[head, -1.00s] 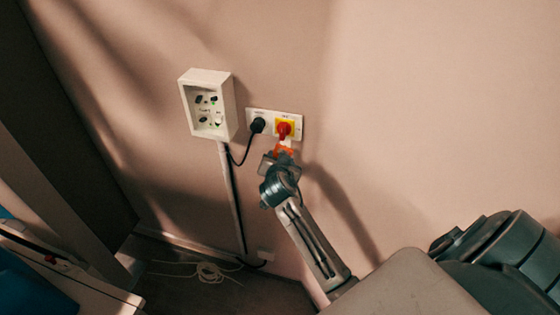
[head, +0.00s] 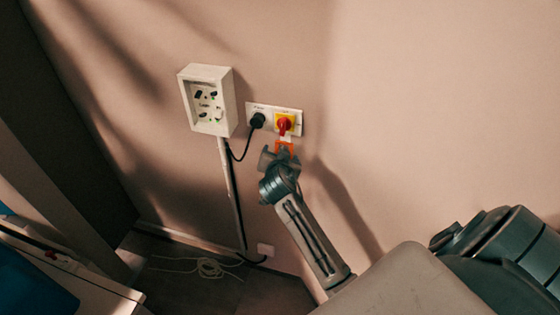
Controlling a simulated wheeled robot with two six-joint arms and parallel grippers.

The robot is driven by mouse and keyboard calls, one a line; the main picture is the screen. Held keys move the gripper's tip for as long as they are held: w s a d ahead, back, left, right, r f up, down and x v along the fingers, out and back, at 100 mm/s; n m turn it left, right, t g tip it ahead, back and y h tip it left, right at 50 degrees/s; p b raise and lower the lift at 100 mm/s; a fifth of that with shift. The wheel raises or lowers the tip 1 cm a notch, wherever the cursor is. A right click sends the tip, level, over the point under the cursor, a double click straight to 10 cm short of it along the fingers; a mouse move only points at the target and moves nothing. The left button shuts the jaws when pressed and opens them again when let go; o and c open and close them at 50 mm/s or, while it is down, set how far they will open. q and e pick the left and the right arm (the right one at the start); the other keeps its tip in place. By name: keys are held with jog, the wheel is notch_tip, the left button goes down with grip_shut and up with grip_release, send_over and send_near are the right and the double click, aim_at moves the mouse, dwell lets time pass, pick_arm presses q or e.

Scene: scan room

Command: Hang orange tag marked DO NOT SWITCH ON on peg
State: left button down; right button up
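The orange tag (head: 285,146) is small in the head view, just below the red rotary switch on its yellow plate (head: 285,124). Its upper part looks white, its lettering is too small to read, and its lower part is partly hidden by my gripper. My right gripper (head: 280,156) is just below the tag, with its fingers spread apart, and looks open. I cannot tell whether a finger still touches the tag. The peg cannot be made out; it may be hidden behind the tag. My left gripper is out of view.
A black plug (head: 257,121) with a hanging cable sits left of the switch on the white wall plate. A white box (head: 208,101) with sockets or controls is further left, with conduit below. A loose white cable (head: 210,268) lies on the floor. The wall to the right is bare.

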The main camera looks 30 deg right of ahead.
jog(key=b+v, duration=0.3)
jog(key=v, duration=0.7)
jog(key=shift+s, duration=0.2)
jog(key=w+a+f+n+g+y+b, duration=0.1)
jog(key=a+f+n+y, duration=0.15)
jog(key=f, duration=0.95)
jog(key=w+a+f+n+g+y+b, duration=0.1)
jog(key=a+f+n, duration=0.15)
jog(key=f, duration=1.05)
jog(key=s+f+n+g+y, duration=0.15)
jog(key=s+f, duration=0.25)
jog(key=f, duration=0.5)
jog(key=s+f+n, duration=0.2)
jog(key=s+f, duration=0.2)
jog(key=f, duration=0.4)
jog(key=s+d+f+n+g, duration=0.1)
jog(key=s+f+g, duration=0.1)
jog(key=s+f, duration=0.7)
jog(key=s+d+f+n+g+y+b, duration=0.1)
jog(key=s+f, duration=0.7)
jog(key=s, duration=0.8)
jog(key=s+d+f+n+g+y+b, duration=0.1)
jog(key=s+d+f+g, duration=0.1)
jog(key=s+f, duration=0.7)
jog(key=s+g, duration=0.1)
jog(key=s, duration=0.3)
jog(key=shift+s+d+f, duration=0.2)
jog(key=shift+d+f, duration=0.15)
